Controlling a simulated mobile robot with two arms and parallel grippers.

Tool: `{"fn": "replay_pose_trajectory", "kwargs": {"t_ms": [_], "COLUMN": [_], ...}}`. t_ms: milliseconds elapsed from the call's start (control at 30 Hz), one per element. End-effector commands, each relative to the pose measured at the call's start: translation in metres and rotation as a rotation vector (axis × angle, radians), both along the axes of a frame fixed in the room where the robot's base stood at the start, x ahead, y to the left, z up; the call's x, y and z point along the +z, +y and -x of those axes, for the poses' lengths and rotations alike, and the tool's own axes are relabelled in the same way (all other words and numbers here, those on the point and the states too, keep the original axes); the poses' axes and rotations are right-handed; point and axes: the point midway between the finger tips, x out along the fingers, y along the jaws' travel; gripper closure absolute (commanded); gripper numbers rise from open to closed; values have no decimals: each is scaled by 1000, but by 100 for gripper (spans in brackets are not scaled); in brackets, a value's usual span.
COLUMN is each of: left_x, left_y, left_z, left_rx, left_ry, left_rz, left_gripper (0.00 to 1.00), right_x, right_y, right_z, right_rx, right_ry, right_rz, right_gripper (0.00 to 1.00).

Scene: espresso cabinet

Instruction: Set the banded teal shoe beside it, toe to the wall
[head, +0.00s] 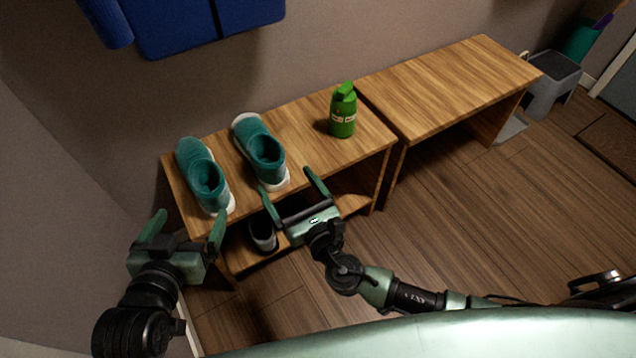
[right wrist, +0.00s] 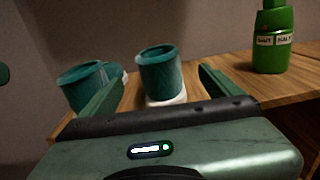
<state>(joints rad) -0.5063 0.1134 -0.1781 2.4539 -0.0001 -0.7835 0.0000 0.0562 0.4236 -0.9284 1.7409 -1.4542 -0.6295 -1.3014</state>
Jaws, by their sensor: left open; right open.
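Two teal shoes with white soles stand side by side on the wooden bench, heels to the front, toes to the wall. The left shoe (head: 203,178) is near the bench's left end; the other shoe (head: 260,148) is just right of it. I cannot tell which has a band. My right gripper (head: 288,182) is open and empty at the right shoe's heel. In the right wrist view the right shoe (right wrist: 162,75) shows between the fingers, the left shoe (right wrist: 82,85) beyond the left finger. My left gripper (head: 188,217) is open and empty in front of the left shoe.
A green bottle (head: 343,112) stands on the bench to the right of the shoes. A dark shoe with a pale rim (head: 263,234) is on the lower shelf. A second wooden bench (head: 450,85) adjoins on the right, its top clear. A blue panel (head: 205,25) hangs above.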

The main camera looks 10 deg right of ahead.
Motion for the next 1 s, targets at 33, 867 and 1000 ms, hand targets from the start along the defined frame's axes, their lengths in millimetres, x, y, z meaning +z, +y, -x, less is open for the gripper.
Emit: {"fn": "replay_pose_trajectory", "kwargs": {"t_ms": [33,867,1000], "left_x": [0,0,0], "left_y": [0,0,0], "left_z": [0,0,0], "left_rx": [0,0,0], "left_ry": [0,-2,-3], "left_rz": [0,0,1], "left_gripper": [5,5,5], "right_x": [4,73,73], "right_y": [-3,-115,-115], "right_z": [0,84,84], "right_rx": [-22,-654,-653], "right_ry": [34,781,782], "right_rz": [-82,-2946,-2941], "right_gripper": [7,7,7]}}
